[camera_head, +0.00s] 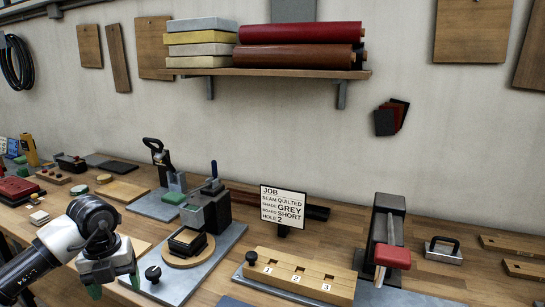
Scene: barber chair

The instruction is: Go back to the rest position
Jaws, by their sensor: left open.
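My left gripper (114,286) is at the lower left of the head view, at the end of my white and black arm. Its two green-tipped fingers point down and are apart, with nothing seen between them. It appears in front of the near left part of the wooden bench (330,238). I cannot tell its exact height above the bench. My right gripper does not show.
Right of my left gripper stands a clamp fixture on a grey plate (215,255). Further right are a numbered wooden block (300,277), a job sign (283,206) and a red-handled press (385,235). A shelf (270,73) holds rolls and pads.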

